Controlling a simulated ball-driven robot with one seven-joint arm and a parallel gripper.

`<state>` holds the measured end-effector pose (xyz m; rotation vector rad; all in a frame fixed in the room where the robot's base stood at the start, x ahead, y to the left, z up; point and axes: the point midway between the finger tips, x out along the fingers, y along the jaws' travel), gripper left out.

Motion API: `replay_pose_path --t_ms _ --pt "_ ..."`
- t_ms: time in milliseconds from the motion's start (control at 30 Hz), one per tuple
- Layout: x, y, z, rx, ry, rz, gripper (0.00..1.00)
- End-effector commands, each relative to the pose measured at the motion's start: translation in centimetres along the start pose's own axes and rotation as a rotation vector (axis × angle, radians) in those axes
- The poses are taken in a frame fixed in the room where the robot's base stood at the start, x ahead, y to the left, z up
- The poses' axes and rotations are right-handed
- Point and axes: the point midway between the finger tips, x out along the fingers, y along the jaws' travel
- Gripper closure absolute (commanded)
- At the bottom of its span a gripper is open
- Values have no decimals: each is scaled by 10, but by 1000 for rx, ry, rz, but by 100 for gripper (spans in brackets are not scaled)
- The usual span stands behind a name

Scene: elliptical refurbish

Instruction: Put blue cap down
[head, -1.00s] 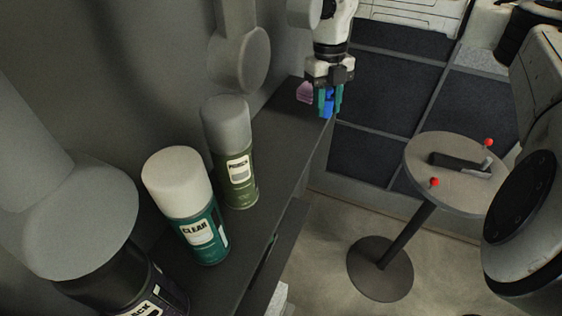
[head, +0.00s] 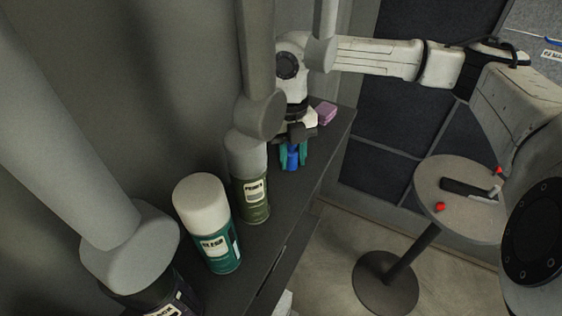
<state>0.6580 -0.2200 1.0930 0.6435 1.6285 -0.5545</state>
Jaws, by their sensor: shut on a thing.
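The blue cap (head: 292,158) is a small bright blue piece in the head view, held between the teal fingers of my gripper (head: 293,157). My gripper points down and is shut on the cap, over the dark shelf (head: 313,176) just behind and right of the green can. I cannot tell whether the cap's lower end touches the shelf. The fingers hide the sides of the cap.
Spray cans stand along the shelf: a green one (head: 254,200), a teal one with a white cap (head: 221,252), and a dark one (head: 176,300) at the front. A pink block (head: 326,112) lies behind my gripper. A round table (head: 440,211) stands to the right.

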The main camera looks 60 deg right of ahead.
Motion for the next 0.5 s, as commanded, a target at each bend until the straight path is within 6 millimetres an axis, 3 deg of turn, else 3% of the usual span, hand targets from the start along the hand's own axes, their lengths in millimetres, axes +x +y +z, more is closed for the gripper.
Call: replay_pose_path --t_ms 167,300,500 --pt "-2 28 -12 -6 3 1 96" --pt "13 27 -10 0 3 0 96" --pt "16 27 -10 -1 0 -1 96"
